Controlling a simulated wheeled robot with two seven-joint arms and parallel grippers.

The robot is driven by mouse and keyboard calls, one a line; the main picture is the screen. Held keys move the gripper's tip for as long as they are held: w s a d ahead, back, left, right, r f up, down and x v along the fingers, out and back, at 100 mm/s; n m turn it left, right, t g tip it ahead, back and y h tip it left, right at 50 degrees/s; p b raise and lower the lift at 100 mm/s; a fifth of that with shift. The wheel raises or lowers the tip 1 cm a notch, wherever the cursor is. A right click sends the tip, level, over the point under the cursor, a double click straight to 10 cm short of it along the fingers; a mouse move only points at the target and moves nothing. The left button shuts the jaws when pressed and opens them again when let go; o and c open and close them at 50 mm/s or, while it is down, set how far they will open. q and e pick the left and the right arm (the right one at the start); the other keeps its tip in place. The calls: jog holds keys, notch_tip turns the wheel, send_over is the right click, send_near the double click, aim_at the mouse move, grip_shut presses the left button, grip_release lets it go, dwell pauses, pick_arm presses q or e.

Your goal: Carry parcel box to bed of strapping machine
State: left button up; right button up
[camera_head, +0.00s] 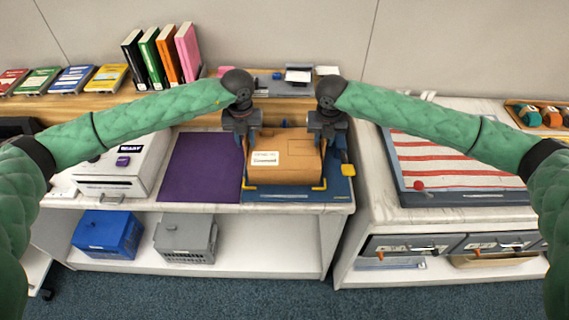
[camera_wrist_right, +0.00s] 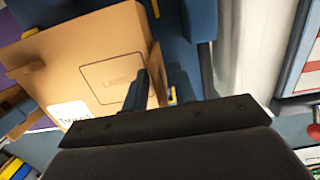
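The brown parcel box (camera_head: 285,165) with a white label sits on the blue bed of the strapping machine (camera_head: 297,195), between yellow corner guides. My left gripper (camera_head: 246,148) points down at the box's left side. My right gripper (camera_head: 327,150) points down at its right side. In the right wrist view the box (camera_wrist_right: 95,60) fills the upper left, and the right gripper's two dark fingers (camera_wrist_right: 160,85) stand apart near the box's edge. Both grippers look open; whether the fingers touch the box is hard to tell.
A purple mat (camera_head: 200,165) lies left of the machine, beside a white printer-like device (camera_head: 125,165). A shelf with books (camera_head: 160,60) runs behind. Blue (camera_head: 108,233) and grey (camera_head: 186,238) crates sit below. A striped panel (camera_head: 450,165) lies on the right counter.

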pick_arm(q)
notch_tip(320, 180, up, 12)
jog(key=shift+f, duration=0.2)
pick_arm(e)
jog(key=shift+r, duration=0.1)
jog(key=r, duration=0.4)
jog(key=s+r, duration=0.1)
jog(key=r, duration=0.6)
jog(key=shift+s+r, duration=0.2)
jog(key=shift+r, duration=0.15)
